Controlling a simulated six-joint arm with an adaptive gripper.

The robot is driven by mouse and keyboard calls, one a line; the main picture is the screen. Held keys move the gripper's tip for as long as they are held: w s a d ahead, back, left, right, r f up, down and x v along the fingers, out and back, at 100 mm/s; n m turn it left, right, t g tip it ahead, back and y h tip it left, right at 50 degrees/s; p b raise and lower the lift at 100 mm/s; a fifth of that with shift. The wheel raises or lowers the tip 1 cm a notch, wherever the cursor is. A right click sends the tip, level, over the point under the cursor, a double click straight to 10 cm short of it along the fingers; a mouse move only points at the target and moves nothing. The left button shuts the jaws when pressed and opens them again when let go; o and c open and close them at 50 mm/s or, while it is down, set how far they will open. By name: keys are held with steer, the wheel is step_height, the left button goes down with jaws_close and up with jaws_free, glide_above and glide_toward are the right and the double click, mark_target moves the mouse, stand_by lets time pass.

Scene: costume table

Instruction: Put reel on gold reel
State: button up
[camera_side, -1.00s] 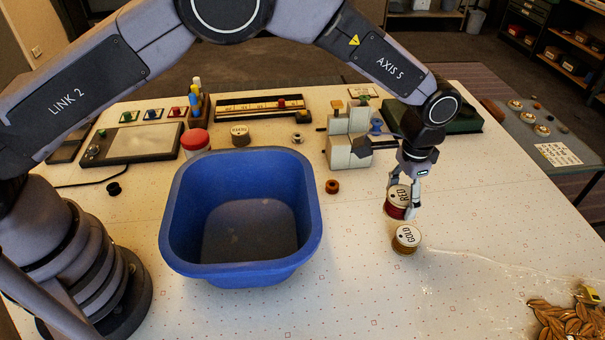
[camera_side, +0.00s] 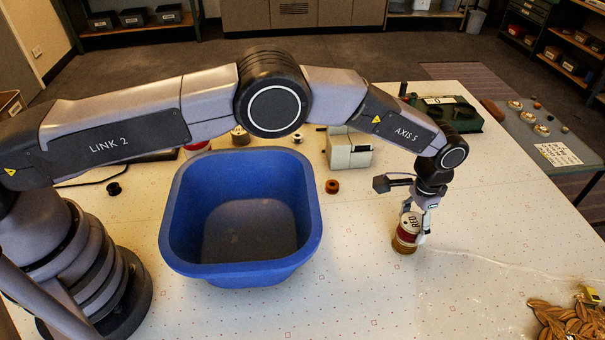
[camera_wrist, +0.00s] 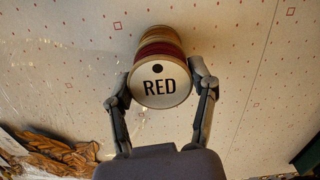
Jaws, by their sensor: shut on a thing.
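The red reel (camera_side: 406,233), with a white top marked RED, is between the fingers of my gripper (camera_side: 413,226). My gripper is shut on it from both sides. The gold reel (camera_side: 402,248) is directly beneath, mostly covered by the red reel. The two look stacked and roughly in line; I cannot tell whether they fully touch. In the wrist view the red reel's label (camera_wrist: 160,88) faces the camera between both fingertips, and the gold reel (camera_wrist: 157,36) shows beyond its far edge.
A large blue tub (camera_side: 240,269) stands left of the reels. A small brown spool (camera_side: 332,186) and a pale block-like device (camera_side: 350,150) lie behind. Gold leaf-like ornaments (camera_side: 560,318) are at the front right. The table around the reels is clear.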

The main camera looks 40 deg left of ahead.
steer(key=shift+f, duration=0.1)
steer(key=o, duration=1.2)
steer(key=shift+c, duration=0.2)
